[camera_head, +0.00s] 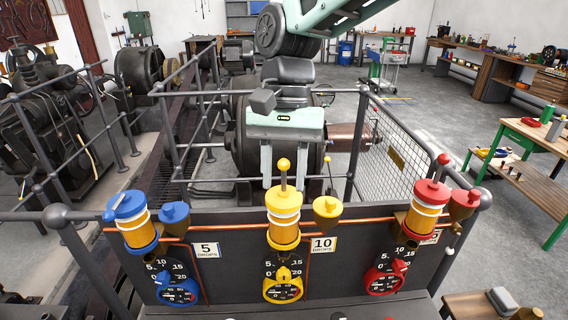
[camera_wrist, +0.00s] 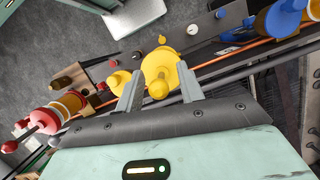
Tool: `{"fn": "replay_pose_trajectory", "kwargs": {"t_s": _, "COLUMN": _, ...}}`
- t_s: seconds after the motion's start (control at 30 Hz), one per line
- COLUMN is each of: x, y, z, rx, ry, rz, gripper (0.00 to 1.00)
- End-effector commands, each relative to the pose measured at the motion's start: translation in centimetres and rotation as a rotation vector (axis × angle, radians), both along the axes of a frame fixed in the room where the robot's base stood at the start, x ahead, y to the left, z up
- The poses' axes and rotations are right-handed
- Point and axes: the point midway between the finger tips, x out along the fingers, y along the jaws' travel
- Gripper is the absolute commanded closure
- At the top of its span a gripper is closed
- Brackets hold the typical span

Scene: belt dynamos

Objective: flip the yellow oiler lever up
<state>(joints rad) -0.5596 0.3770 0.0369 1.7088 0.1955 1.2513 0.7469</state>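The yellow oiler (camera_head: 284,222) stands on the middle of the dark panel, with a yellow cap and a banded glass body. Its lever (camera_head: 284,176) stands upright from the cap and ends in a yellow ball. In the wrist view the lever's ball (camera_wrist: 158,89) shows between my fingers, with the yellow cap (camera_wrist: 163,62) beyond it. My gripper (camera_wrist: 159,72) is open, a finger on either side of the ball, with a visible gap on both sides. In the head view my gripper (camera_head: 294,165) is just behind and above the yellow oiler.
A blue oiler (camera_head: 133,220) is to the left and a red oiler (camera_head: 427,207) to the right. A yellow cup (camera_head: 327,207) sits close beside the yellow oiler. A copper pipe (camera_head: 360,222) crosses the panel above the dials. Dark railings and a mesh guard (camera_head: 392,157) stand behind.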

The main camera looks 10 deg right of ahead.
Motion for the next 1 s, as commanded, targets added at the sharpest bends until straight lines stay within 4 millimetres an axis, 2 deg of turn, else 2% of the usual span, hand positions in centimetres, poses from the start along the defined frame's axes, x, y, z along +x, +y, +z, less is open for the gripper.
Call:
{"fn": "replay_pose_trajectory", "kwargs": {"t_s": 0.2, "x": 0.1, "y": 0.0, "z": 0.3, "rx": 0.0, "ry": 0.0, "rz": 0.001, "gripper": 0.62}}
{"fn": "replay_pose_trajectory", "kwargs": {"t_s": 0.37, "x": 0.7, "y": -0.1, "z": 2.0, "rx": 0.002, "ry": -0.004, "rz": 0.0, "gripper": 0.62}}
{"fn": "replay_pose_trajectory", "kwargs": {"t_s": 0.8, "x": 3.3, "y": -0.7, "z": 11.7, "rx": 0.003, "ry": -0.004, "rz": -0.001, "gripper": 0.62}}
{"fn": "replay_pose_trajectory", "kwargs": {"t_s": 1.0, "x": 4.2, "y": -0.9, "z": 15.0, "rx": 0.001, "ry": -0.002, "rz": -0.001, "gripper": 0.62}}
